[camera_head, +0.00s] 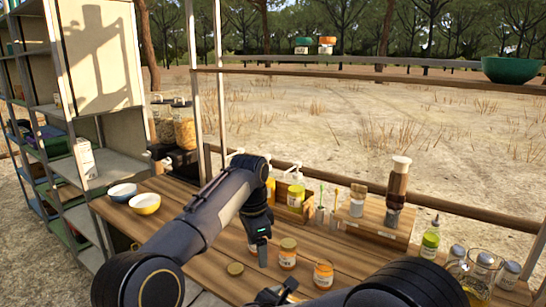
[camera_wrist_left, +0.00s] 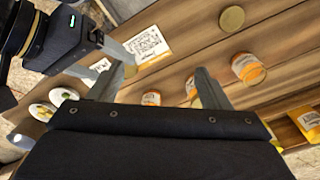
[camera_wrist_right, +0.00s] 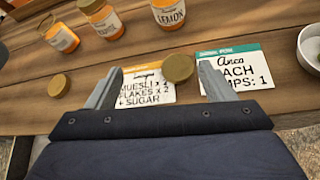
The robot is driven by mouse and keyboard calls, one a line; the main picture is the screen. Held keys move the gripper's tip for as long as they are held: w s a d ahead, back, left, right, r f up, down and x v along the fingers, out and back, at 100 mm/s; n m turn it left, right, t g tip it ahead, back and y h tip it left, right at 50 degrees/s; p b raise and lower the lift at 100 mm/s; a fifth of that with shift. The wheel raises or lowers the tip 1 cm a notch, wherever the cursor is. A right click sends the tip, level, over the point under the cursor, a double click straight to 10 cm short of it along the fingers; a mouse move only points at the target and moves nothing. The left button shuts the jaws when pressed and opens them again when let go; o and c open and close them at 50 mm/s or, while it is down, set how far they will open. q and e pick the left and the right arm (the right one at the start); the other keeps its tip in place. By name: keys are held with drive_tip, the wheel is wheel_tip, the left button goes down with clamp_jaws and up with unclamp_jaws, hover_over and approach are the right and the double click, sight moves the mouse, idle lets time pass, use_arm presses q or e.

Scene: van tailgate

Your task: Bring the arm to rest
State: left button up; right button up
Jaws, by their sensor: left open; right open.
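My left arm crosses the head view from the lower left and bends down to my left gripper (camera_head: 262,252), which points down above the wooden counter (camera_head: 190,195). In the left wrist view its fingers (camera_wrist_left: 160,82) stand apart with nothing clamped between them. My right arm enters at the bottom of the head view; its fingers are mostly hidden there. In the right wrist view my right gripper (camera_wrist_right: 158,80) is open above two order cards (camera_wrist_right: 148,88) (camera_wrist_right: 235,68). A round lid (camera_wrist_right: 178,68) appears between its fingers, not gripped.
Two bowls (camera_head: 122,192) (camera_head: 145,204) stand left. A shelf unit (camera_head: 90,120) borders the left side.

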drive_tip(key=s+d+r+m+g+y, duration=0.1)
drive_tip(key=s+d+m+g, duration=0.2)
drive_tip(key=s+d+m, duration=0.4)
drive_tip(key=s+d+r+m+g, duration=0.2)
drive_tip(key=s+d+m+g, duration=0.15)
drive_tip(key=d+m, duration=0.45)
use_arm(q)
drive_tip(key=s+a+r+n+t+h, duration=0.1)
drive_tip(key=s+a+r+n, duration=0.25)
drive_tip(key=s+a, duration=0.5)
drive_tip(key=s+a+r+n+t+h, duration=0.1)
drive_tip(key=s+a+r+n+t, duration=0.1)
drive_tip(key=s+a+n, duration=0.5)
drive_tip(key=s+f+n, duration=0.1)
drive_tip(key=s+f, duration=0.2)
drive_tip(key=s, duration=0.4)
drive_tip(key=s+f+n+t, duration=0.1)
drive_tip(key=s+f+n, duration=0.1)
drive_tip(key=s+f, duration=0.2)
drive_tip(key=s+a+f+n+t+h, duration=0.1)
drive_tip(key=s+f, duration=0.3)
drive_tip(key=s, duration=0.6)
drive_tip(key=shift+n, duration=0.55)
use_arm(e)
drive_tip(key=s+d+r+m+t+y, duration=0.1)
drive_tip(key=s+r+m+y, duration=0.1)
drive_tip(key=s+m+y, duration=0.6)
drive_tip(key=s+m, duration=0.6)
drive_tip(key=s, duration=0.4)
drive_tip(key=shift+s+r+m, duration=0.4)
